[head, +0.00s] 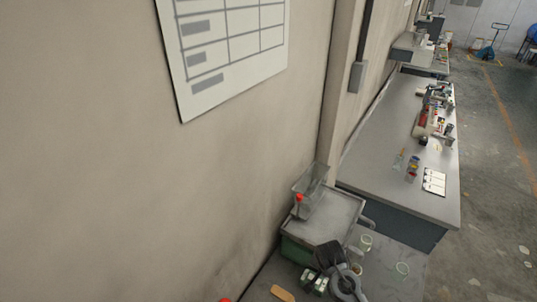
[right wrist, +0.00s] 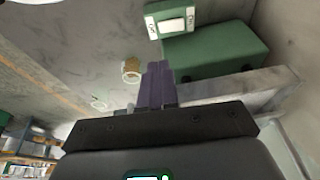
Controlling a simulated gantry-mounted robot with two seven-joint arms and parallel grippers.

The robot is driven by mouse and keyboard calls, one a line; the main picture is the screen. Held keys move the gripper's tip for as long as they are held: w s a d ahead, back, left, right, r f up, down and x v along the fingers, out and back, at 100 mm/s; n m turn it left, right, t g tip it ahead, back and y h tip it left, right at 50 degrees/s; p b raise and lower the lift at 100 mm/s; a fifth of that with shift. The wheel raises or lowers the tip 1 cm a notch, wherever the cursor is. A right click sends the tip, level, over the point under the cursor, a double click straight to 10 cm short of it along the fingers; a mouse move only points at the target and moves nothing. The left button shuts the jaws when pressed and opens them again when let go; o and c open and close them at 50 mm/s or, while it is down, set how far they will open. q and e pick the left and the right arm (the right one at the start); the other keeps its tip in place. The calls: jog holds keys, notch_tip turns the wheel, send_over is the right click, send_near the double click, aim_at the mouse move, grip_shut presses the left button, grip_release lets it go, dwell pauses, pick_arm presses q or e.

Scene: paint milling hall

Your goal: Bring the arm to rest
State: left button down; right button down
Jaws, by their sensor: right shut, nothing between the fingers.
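My right gripper (right wrist: 157,68) shows in the right wrist view. Its purple fingers are together with nothing between them. It is beside a green box (right wrist: 215,52) that carries a white switch plate (right wrist: 171,22), with a gap in the picture between fingertips and plate. In the head view a dark grey shape (head: 329,255) stands at the bottom near a green-sided machine (head: 296,251); I cannot tell whether it is part of my arm. My left gripper is in neither view.
A long grey bench (head: 385,135) holds several items. A wall (head: 150,200) fills the left.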

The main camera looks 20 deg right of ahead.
jog(key=s+a+f+n+g+y+p, duration=0.15)
jog(key=s+f, duration=0.25)
jog(key=s, duration=0.7)
jog(key=s+a+f+g+h, duration=0.1)
jog(key=s+a+f, duration=0.25)
jog(key=s, duration=0.85)
jog(key=s+a+r+n+t+y, duration=0.1)
jog(key=r+n+t, duration=0.1)
jog(key=r+n, duration=0.3)
jog(key=s+a+r+n+t, duration=0.1)
jog(key=r+n, duration=0.4)
jog(key=r, duration=0.5)
jog(key=shift+s+a+t+y+p, duration=0.2)
jog(key=shift+s+t+y+p, duration=0.15)
jog(key=shift+s, duration=0.35)
